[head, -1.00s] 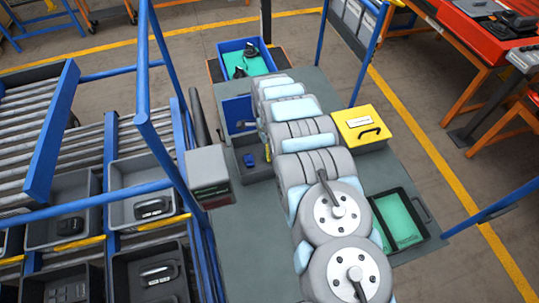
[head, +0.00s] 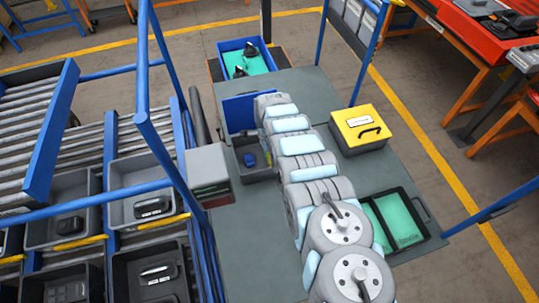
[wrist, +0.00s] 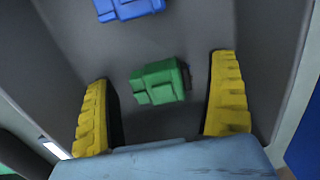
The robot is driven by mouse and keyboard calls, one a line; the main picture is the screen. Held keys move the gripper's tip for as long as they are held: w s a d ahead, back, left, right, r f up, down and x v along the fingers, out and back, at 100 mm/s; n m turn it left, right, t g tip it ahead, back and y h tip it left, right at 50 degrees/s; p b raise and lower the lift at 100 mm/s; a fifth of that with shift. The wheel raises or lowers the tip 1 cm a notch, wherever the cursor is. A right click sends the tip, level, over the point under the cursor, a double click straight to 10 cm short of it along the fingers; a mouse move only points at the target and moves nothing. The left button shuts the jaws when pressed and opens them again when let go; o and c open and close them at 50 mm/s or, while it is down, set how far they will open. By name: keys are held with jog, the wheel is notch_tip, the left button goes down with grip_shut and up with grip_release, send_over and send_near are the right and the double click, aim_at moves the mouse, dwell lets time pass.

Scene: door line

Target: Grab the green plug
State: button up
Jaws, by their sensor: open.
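The green plug (wrist: 158,82) lies on the floor of a grey bin in the wrist view, between the two yellow fingers in the picture. My gripper (wrist: 163,72) is open, one finger to each side of the plug, with gaps on both sides. I cannot tell how far above the bin floor the fingertips are. A blue plug (wrist: 128,8) lies beyond the green one, at the top edge. In the head view the blue plug (head: 249,159) shows in the grey bin (head: 258,176); my arm hides the green plug and most of my gripper.
Bin walls (wrist: 70,40) rise close on both sides in the wrist view. A yellow-lidded box (head: 362,128) and a black tray with green lining (head: 398,222) stand right of my arm.

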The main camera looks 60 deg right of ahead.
jog(key=shift+c, duration=0.5)
jog(key=c, duration=1)
jog(key=shift+o, duration=0.2)
